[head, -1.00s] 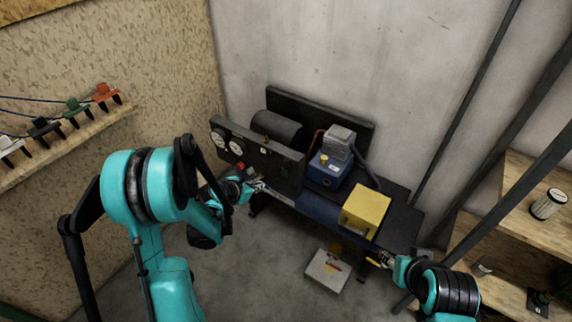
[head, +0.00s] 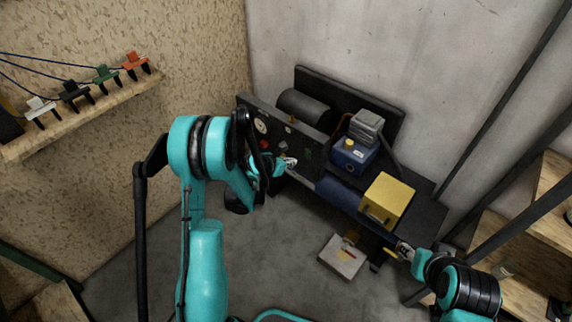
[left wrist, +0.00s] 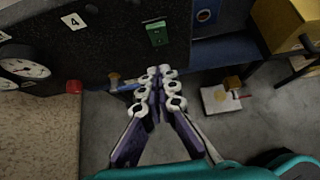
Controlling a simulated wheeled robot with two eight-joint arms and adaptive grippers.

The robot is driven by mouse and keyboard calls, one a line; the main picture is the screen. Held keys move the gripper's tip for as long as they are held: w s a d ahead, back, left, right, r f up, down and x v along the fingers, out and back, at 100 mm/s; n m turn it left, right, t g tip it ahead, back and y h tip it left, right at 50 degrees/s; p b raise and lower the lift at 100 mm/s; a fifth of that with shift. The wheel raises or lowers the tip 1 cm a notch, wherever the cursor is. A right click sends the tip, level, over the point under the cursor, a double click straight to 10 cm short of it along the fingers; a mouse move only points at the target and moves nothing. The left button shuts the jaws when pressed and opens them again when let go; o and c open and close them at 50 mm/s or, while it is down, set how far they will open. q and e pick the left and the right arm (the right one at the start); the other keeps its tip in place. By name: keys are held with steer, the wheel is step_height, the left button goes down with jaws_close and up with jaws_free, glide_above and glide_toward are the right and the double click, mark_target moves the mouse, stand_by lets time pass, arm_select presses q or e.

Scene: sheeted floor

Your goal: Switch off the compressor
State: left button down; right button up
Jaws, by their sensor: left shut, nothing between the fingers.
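The compressor has a blue motor unit (head: 352,156) with a grey head, a dark tank (head: 303,106) and a dark front panel (head: 275,125) with gauges. In the left wrist view the panel (left wrist: 110,35) carries number labels, a green switch-like piece (left wrist: 156,33), a red knob (left wrist: 74,87) and a brass fitting (left wrist: 114,78). My left gripper (head: 290,162) is in front of the panel's lower part; its fingertips (left wrist: 158,88) are together and empty, below the green piece. Contact with the panel cannot be told. My right gripper (head: 403,250) is near the bench's right front, its fingers too small to judge.
A yellow box (head: 388,199) sits on the bench's right end. A wooden shelf (head: 80,115) with coloured clips is at left, and wooden shelving (head: 510,250) at right.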

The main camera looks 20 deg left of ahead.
mark_target(307, 154)
arm_select(q)
steer(key=shift+w+d+f+b, duration=0.3)
steer(key=shift+w+d, duration=0.1)
steer(key=shift+w, duration=0.7)
steer(key=shift+w+d+f+b, duration=0.3)
steer(key=shift+w+d+b, duration=0.1)
steer(key=shift+w, duration=0.7)
steer(key=shift+w+d+f+b, duration=0.3)
steer(key=shift+w+d, duration=0.1)
steer(key=shift+w, duration=0.7)
